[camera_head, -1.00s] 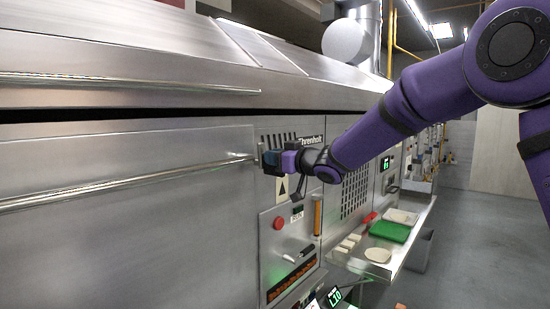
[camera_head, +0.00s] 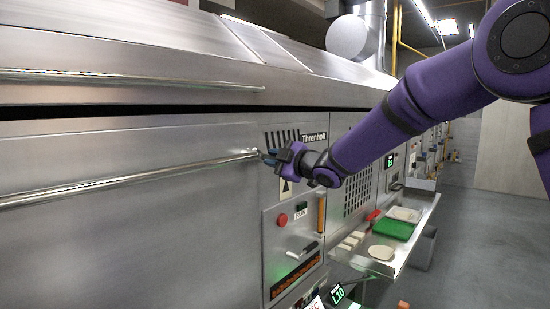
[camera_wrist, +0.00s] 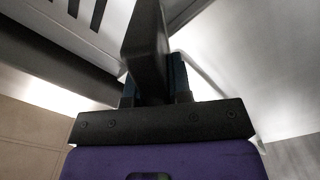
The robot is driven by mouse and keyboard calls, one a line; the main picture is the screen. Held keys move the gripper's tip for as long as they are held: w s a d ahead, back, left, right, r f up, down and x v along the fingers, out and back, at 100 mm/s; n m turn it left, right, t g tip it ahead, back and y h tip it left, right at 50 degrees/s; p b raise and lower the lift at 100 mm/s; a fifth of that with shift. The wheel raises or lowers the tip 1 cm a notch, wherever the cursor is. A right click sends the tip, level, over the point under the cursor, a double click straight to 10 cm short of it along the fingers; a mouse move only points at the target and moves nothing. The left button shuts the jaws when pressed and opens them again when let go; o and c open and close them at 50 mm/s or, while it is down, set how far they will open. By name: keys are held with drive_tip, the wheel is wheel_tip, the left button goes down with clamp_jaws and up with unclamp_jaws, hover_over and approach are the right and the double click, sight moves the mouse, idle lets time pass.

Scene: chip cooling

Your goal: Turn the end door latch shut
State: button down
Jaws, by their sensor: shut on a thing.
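The end door (camera_head: 110,240) is a large brushed-steel panel at the left in the head view, with a long bar across it. Its right edge meets the panel with the vent slots. My gripper (camera_head: 270,156) is at this edge, by the right end of the bar. In the wrist view my gripper (camera_wrist: 155,88) is shut on a dark, thick lever, which I take to be the latch (camera_wrist: 147,40). In the head view the fingers mostly hide the latch, so its exact angle cannot be told.
A red button (camera_head: 282,220) and an orange handle (camera_head: 321,213) are on the panel below my gripper. A steel shelf (camera_head: 385,266) with a green tray (camera_head: 390,229) juts out at the right. The grey floor (camera_head: 480,230) beyond is clear.

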drive_tip(key=n, duration=0.3)
drive_tip(key=shift+s+a+f, duration=0.1)
drive_tip(key=shift+s+f, duration=0.05)
drive_tip(key=shift+f, duration=0.25)
drive_tip(key=shift+f+n, duration=0.2)
drive_tip(key=shift+n, duration=0.7)
drive_tip(key=shift+f+n, duration=0.2)
drive_tip(key=shift+n, duration=0.7)
drive_tip(key=c, duration=1)
unclamp_jaws()
drive_tip(key=shift+c, duration=0.2)
drive_tip(key=shift+s, duration=0.1)
drive_tip(key=v, duration=1)
drive_tip(key=shift+s+d, duration=0.25)
drive_tip(key=shift+d, duration=0.05)
